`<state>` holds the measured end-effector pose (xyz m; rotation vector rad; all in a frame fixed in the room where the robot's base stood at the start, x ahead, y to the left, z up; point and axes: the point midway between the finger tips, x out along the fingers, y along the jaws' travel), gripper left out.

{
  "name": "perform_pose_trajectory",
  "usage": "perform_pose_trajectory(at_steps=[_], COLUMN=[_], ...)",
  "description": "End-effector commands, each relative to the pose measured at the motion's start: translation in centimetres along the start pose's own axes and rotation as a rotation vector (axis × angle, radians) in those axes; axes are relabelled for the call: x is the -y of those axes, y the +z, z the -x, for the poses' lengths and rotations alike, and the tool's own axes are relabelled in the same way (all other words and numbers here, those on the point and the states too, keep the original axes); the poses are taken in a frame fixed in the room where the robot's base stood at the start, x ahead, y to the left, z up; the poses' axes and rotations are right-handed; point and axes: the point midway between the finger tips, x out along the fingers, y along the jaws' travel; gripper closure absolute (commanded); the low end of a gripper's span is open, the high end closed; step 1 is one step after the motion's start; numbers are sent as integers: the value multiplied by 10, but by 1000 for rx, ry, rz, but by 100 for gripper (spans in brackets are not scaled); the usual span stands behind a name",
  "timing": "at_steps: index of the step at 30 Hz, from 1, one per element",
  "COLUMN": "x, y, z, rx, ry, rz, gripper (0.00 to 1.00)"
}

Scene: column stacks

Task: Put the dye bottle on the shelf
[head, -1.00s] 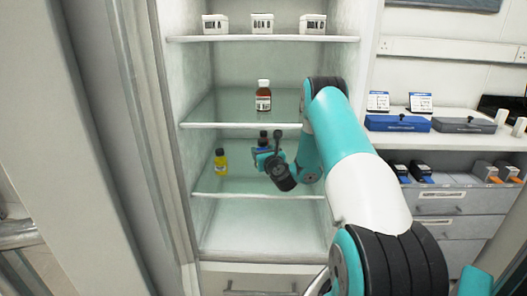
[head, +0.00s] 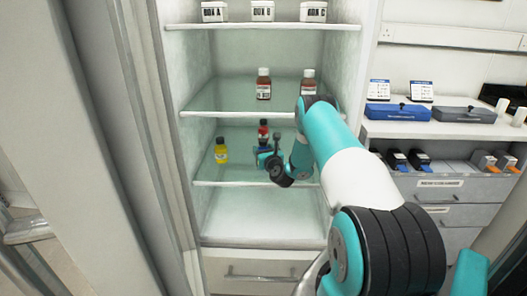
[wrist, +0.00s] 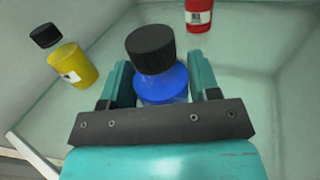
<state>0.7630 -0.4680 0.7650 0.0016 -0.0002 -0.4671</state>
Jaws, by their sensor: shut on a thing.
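My gripper (head: 270,158) is shut on a blue dye bottle (wrist: 162,82) with a black cap. The bottle stands upright between the two teal fingers in the wrist view, and a little blue shows in the head view. The gripper is inside the cabinet, over the lower glass shelf (head: 225,175). A yellow bottle (head: 220,153) is on this shelf to the left and a red bottle (head: 263,133) is behind; both also show in the wrist view. The blue bottle's base is hidden, so I cannot tell if it touches the shelf.
Two brown bottles (head: 263,86) (head: 307,82) stand on the glass shelf above. White boxes (head: 262,12) sit on the top shelf. The cabinet's left wall and frame (head: 170,150) are close by. Free shelf shows between the yellow and red bottles.

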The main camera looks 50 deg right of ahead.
Motion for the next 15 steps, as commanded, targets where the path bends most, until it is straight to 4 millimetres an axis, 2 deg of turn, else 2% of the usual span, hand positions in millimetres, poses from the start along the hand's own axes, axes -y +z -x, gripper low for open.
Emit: perform_pose_trajectory(at_steps=[5, 6, 9, 15], x=[0, 0, 0, 0], y=[-4, -4, -3, -3], z=[0, 0, 0, 0], rx=[1, 0, 0, 0], ry=[0, 0, 0, 0], rz=[0, 0, 0, 0], gripper=[77, 40, 19, 19])
